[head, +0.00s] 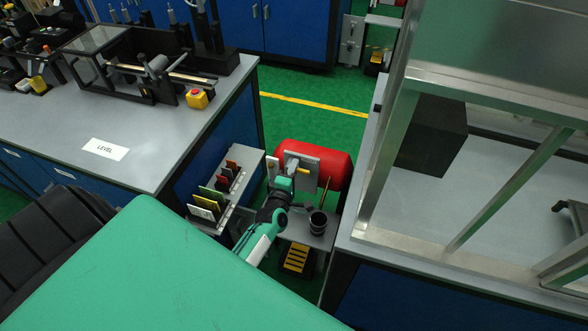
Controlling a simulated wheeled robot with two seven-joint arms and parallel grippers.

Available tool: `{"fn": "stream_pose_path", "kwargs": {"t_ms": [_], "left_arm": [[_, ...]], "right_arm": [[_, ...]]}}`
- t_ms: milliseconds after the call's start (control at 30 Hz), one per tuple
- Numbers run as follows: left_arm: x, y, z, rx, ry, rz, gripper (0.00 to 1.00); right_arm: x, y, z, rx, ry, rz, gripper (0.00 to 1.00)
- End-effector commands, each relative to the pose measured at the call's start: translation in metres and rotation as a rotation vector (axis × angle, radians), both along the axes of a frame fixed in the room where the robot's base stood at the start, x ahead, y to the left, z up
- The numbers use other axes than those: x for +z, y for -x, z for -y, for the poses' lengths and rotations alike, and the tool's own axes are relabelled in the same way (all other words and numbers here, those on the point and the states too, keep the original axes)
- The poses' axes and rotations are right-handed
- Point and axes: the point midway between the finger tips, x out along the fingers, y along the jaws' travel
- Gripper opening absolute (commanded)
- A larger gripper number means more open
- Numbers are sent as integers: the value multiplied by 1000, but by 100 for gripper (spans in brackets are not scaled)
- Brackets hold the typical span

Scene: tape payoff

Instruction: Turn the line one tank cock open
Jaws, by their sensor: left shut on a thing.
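The red tank (338,171) lies on its side in the gap between the two benches. A grey plate (318,155) stands at its near left end, with a small yellow handle (303,171) in front of it, which looks like the line one tank cock. My left gripper (293,168) reaches in from below and is shut at the cock, on what looks like its handle. The fingers and wrist hide part of the cock, so its exact angle is hard to tell. My right gripper is out of view.
A rack of coloured cards (213,196) stands left of my left forearm. A dark cup (318,222) sits on a small shelf just right of it. The left bench (165,150) and the metal-framed bench (385,245) hem in the gap. Green floor (312,122) lies open behind the tank.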

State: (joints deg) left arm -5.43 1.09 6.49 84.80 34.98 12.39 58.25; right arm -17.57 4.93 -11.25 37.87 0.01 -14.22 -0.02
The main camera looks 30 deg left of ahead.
Motion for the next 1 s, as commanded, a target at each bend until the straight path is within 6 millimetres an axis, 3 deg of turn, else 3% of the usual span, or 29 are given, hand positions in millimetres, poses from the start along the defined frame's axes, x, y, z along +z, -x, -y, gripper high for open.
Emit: {"fn": "stream_pose_path", "kwargs": {"t_ms": [167,200,300,667,1000], "left_arm": [[6,-2,-6,10,-2,14,0],[6,-2,-6,10,-3,13,22],[5,-1,-5,8,-3,12,36],[0,5,-1,3,-1,3,36],[-1,60,12,4,0,2,36]], "right_arm": [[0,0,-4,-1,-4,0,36],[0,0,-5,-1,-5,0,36],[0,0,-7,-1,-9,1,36],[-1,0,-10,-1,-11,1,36],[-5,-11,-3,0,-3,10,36]]}}
